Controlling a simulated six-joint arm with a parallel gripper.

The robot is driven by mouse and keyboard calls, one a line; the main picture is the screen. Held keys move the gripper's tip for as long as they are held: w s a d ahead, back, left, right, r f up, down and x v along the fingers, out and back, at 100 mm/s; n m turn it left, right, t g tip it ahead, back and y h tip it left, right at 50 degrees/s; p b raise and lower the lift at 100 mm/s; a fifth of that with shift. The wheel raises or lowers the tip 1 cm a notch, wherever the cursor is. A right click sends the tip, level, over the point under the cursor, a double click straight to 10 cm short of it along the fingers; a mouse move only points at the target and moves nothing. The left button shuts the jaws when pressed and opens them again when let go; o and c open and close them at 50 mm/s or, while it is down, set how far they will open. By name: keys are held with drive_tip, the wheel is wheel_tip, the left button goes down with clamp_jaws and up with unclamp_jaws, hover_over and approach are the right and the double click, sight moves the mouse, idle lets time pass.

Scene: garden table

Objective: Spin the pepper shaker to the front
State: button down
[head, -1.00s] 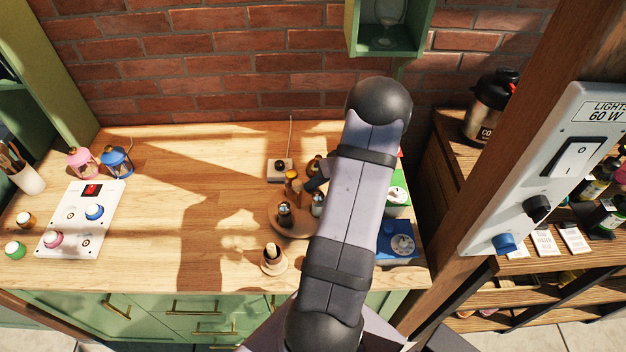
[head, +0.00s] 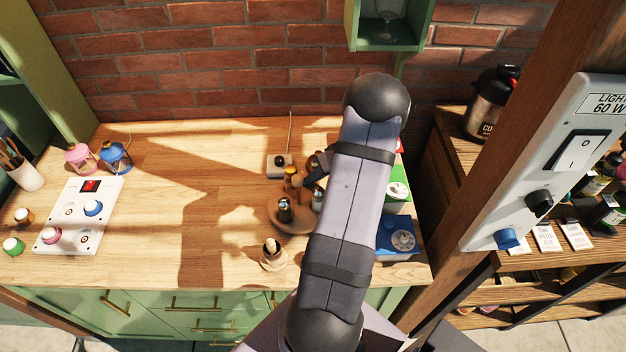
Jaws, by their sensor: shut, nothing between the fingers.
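A round wooden turntable (head: 281,224) stands on the counter, partly hidden behind my arm. A dark shaker with a silvery top (head: 285,211) stands at its front left. A second silver-topped shaker (head: 317,202) stands right of it, against the outline of my arm. A bottle with an orange top (head: 292,178) is toward the back. I cannot tell which of these is the pepper shaker. My gripper (head: 311,180) is a small dark shape at the turntable's back right, shut and mostly hidden by my arm. Whether it touches anything cannot be seen.
A small wooden pot (head: 273,257) stands in front of the turntable, and a box with a black knob (head: 280,165) behind it. A blue box with a dial (head: 398,238) and a green one (head: 396,192) are at the right. The counter's left middle is clear.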

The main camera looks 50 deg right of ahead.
drive_tip(key=shift+w+f+n+b, duration=0.1)
drive_tip(key=shift+w+n+b, duration=0.15)
drive_tip(key=shift+b, duration=0.2)
drive_tip(key=shift+w+a+f+n+g+y+b, duration=0.15)
drive_tip(key=shift+w+n+g+y+b, duration=0.15)
drive_tip(key=shift+n+y+b, duration=0.45)
drive_tip(key=n+b, duration=0.1)
drive_tip(key=w+n+g+b, duration=0.1)
drive_tip(key=b, duration=0.1)
drive_tip(key=shift+w+a+y, duration=0.2)
drive_tip(key=shift+a+y, duration=0.15)
drive_tip(key=shift+a, duration=0.05)
drive_tip(key=shift+w+a+n+g+y+b, duration=0.2)
drive_tip(key=shift+w+a+n+g+b, duration=0.1)
drive_tip(key=shift+n+b, duration=0.25)
drive_tip(key=shift+w+a+n+g+y+b, duration=0.25)
drive_tip(key=shift+n+g+b, duration=0.1)
drive_tip(key=shift+n, duration=0.3)
drive_tip(key=shift+w+a+r+b, duration=0.15)
drive_tip(key=shift+a+r+b, duration=0.05)
drive_tip(key=shift+b, duration=0.1)
drive_tip(key=shift+w+a, duration=0.15)
drive_tip(key=shift+a, duration=0.05)
drive_tip(key=shift+d, duration=0.15)
